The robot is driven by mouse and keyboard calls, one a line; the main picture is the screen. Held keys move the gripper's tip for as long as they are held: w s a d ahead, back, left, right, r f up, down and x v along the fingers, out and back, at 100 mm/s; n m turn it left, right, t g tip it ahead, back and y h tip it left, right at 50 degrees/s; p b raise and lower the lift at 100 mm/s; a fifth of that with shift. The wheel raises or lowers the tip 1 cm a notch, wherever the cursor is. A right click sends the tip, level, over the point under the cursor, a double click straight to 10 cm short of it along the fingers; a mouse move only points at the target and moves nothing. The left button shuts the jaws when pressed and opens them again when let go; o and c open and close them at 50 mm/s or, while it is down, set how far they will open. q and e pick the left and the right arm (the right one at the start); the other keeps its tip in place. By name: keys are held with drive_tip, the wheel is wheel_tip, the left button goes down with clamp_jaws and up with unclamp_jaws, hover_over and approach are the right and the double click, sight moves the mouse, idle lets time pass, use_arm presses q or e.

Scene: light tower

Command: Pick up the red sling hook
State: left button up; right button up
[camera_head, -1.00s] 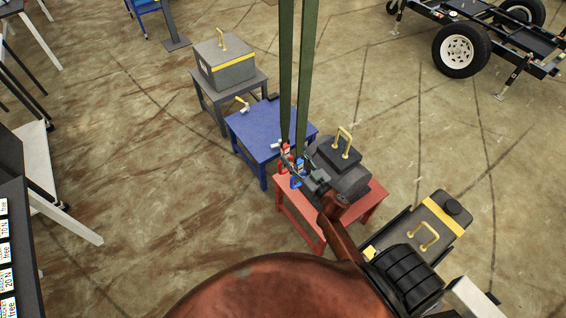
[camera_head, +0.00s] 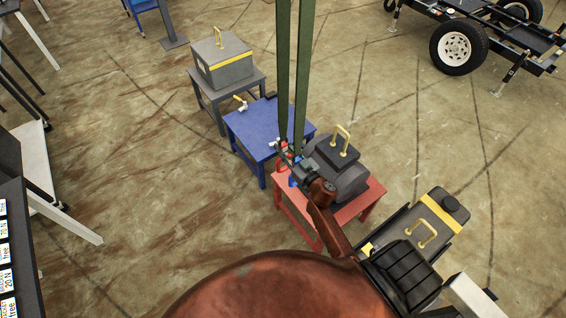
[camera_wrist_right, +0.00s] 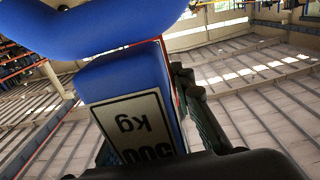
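The red sling hook (camera_head: 283,168) hangs at the lower end of a green strap (camera_head: 284,60), above the red table. The blue hook (camera_head: 294,181) hangs close to its right on a second green strap (camera_head: 304,60). My right gripper (camera_head: 286,153) is at the hooks and covers much of both. I cannot tell whether it touches either one. In the right wrist view the blue hook (camera_wrist_right: 120,75), with an upside-down kg label, fills the near left; only a thin red edge shows behind it. My left gripper is not in view.
A grey motor-like load (camera_head: 338,170) with a yellow handle stands on the red table (camera_head: 367,200), close to my right gripper. A blue table (camera_head: 262,123) and a grey box (camera_head: 223,67) on a grey table stand behind to the left. A trailer (camera_head: 490,40) is far right.

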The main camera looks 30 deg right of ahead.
clamp_jaws()
drive_tip(key=shift+r, duration=0.15)
drive_tip(key=shift+w+r, duration=0.1)
